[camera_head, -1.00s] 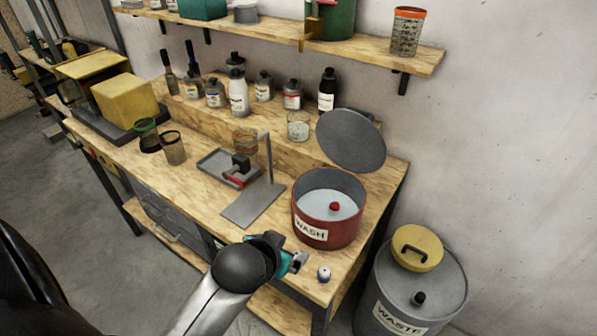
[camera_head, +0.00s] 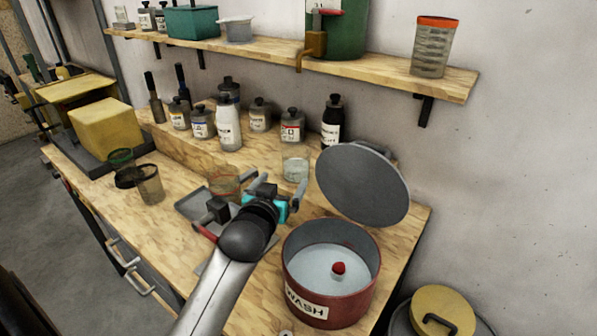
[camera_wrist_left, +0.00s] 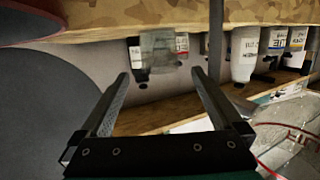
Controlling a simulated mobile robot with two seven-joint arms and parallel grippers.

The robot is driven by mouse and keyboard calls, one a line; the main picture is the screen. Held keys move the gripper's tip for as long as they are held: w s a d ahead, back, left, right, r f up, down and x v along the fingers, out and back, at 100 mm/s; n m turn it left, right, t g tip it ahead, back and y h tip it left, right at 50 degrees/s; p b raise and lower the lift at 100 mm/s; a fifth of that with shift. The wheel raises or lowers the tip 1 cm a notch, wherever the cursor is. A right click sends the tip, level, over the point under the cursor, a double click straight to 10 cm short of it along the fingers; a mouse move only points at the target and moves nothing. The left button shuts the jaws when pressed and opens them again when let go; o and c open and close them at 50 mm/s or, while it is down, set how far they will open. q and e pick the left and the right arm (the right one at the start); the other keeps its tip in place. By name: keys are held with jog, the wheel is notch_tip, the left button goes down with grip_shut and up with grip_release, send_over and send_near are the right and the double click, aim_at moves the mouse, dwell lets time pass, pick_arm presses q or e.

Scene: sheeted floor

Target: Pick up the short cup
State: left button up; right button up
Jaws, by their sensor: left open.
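A short clear cup (camera_head: 295,170) stands on the wooden bench in front of the bottles and left of the round grey lid. My left gripper (camera_head: 280,184) is open and empty just in front of it, low over the bench. In the left wrist view, which looks upside down, the cup (camera_wrist_left: 160,48) lies ahead between the lines of the two open fingers (camera_wrist_left: 161,75), beyond their tips. The fingers do not touch it. A clear cup with reddish marks (camera_head: 224,182) stands left of the gripper and shows large and close in the wrist view (camera_wrist_left: 290,140). My right gripper is not in view.
The red WASH pot (camera_head: 331,285) stands right of my left arm, with the grey lid (camera_head: 362,184) upright behind it. Several bottles (camera_head: 229,128) line the raised step behind. A shelf (camera_head: 270,57) runs above.

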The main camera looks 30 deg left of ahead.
aim_at(292, 169)
pick_arm(q)
jog(key=b+x, duration=0.1)
jog(key=x, duration=0.9)
jog(key=shift+w+f, duration=0.15)
jog(key=shift+f+b+x, duration=0.2)
jog(key=shift+b+x, duration=0.2)
jog(key=shift+x, duration=0.55)
jog(key=shift+f+b+x, duration=0.2)
jog(key=shift+b+x, duration=0.15)
jog(key=shift+x, duration=0.6)
jog(key=shift+w+a+f, duration=0.1)
jog(key=shift+w, duration=0.45)
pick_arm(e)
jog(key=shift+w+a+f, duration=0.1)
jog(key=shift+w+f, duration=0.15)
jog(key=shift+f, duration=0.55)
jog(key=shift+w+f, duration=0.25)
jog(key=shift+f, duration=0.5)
pick_arm(q)
jog(key=shift+c, duration=0.2)
jog(key=c, duration=1.3)
jog(key=shift+o, duration=0.2)
